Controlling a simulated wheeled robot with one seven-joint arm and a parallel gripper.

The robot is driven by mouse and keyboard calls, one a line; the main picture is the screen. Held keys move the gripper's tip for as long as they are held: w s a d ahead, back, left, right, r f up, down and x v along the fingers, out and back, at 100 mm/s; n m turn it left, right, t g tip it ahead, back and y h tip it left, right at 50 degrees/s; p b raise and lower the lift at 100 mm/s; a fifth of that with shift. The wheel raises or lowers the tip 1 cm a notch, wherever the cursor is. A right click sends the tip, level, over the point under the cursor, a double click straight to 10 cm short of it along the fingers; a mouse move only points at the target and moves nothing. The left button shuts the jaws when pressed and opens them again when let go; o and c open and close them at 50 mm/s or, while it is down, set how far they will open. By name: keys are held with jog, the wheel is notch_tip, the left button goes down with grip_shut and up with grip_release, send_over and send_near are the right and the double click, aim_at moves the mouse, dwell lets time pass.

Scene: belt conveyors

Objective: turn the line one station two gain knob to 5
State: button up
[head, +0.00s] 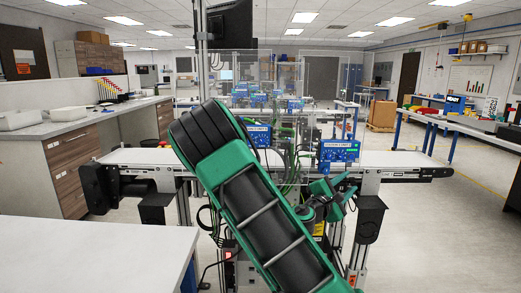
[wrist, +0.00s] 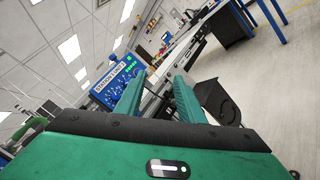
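A blue station control box (head: 339,151) with a white label strip, small knobs and green lights stands over the near conveyor, right of centre in the head view. A second blue control box (head: 258,135) stands further left, partly behind my arm. The gain knob and its setting cannot be made out. My gripper (head: 342,190) is just below the right-hand box, apart from it. In the wrist view my gripper (wrist: 160,78) has its fingers spread, with nothing between.
Cables and posts crowd the middle. A white table (head: 90,250) is at the near left. Floor at the right is clear.

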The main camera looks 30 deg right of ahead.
jog(key=w+a+r+n+t, duration=0.4)
jog(key=w+a+n+t, duration=0.5)
jog(key=w+n, duration=0.1)
jog(key=n+t+y, duration=0.6)
jog(key=n+y, duration=0.2)
jog(key=n, duration=0.4)
send_near(262, 142)
jog(key=x, duration=0.7)
jog(key=shift+w+d+r, duration=0.1)
jog(key=shift+w+d, duration=0.1)
jog(key=shift+w, duration=0.15)
grip_shut()
